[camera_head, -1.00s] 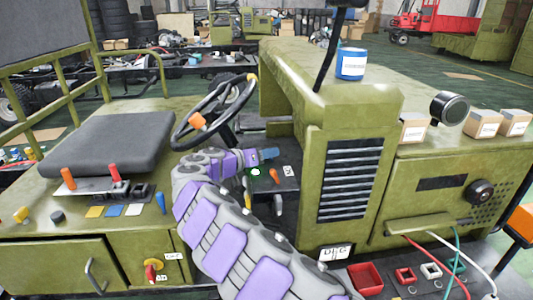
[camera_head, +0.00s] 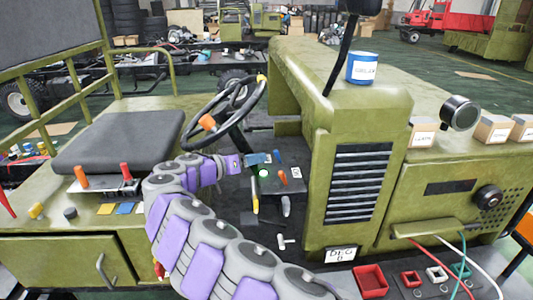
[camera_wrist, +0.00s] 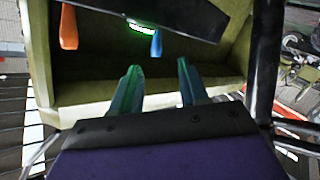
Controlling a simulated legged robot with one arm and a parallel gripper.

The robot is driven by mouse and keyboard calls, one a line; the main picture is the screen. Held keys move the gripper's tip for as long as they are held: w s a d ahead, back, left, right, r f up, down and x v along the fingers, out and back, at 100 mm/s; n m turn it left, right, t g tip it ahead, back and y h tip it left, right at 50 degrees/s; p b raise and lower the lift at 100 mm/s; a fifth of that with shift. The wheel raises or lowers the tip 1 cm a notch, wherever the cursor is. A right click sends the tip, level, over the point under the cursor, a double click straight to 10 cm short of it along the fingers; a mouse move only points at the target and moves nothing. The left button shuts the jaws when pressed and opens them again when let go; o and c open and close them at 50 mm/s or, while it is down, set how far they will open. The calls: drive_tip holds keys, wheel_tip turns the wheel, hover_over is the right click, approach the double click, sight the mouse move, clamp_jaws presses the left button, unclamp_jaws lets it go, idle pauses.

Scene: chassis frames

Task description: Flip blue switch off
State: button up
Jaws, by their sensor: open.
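The blue switch (camera_wrist: 156,42) hangs from the dark panel (camera_wrist: 190,18) in the wrist view, just right of a glowing green light (camera_wrist: 142,27). An orange switch (camera_wrist: 68,27) is further left. My gripper (camera_wrist: 158,68) is open and empty, its two teal fingers apart. The blue switch appears just beyond the gap between the fingertips, with no clear contact. In the head view my gripper (camera_head: 262,158) is at the panel beside the steering wheel, close to the small blue switch (camera_head: 277,157). The orange switch (camera_head: 282,177) and green light (camera_head: 263,173) are below it.
The steering wheel (camera_head: 224,112) is left of and above my gripper. A yellow lever (camera_head: 255,199) and a grey lever (camera_head: 286,206) stand below the panel. The green louvred housing (camera_head: 360,180) rises close on the right.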

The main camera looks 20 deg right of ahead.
drive_tip(key=p+v, duration=0.1)
drive_tip(key=v, duration=0.7)
drive_tip(key=shift+a, duration=0.25)
drive_tip(key=shift+s+r, duration=0.1)
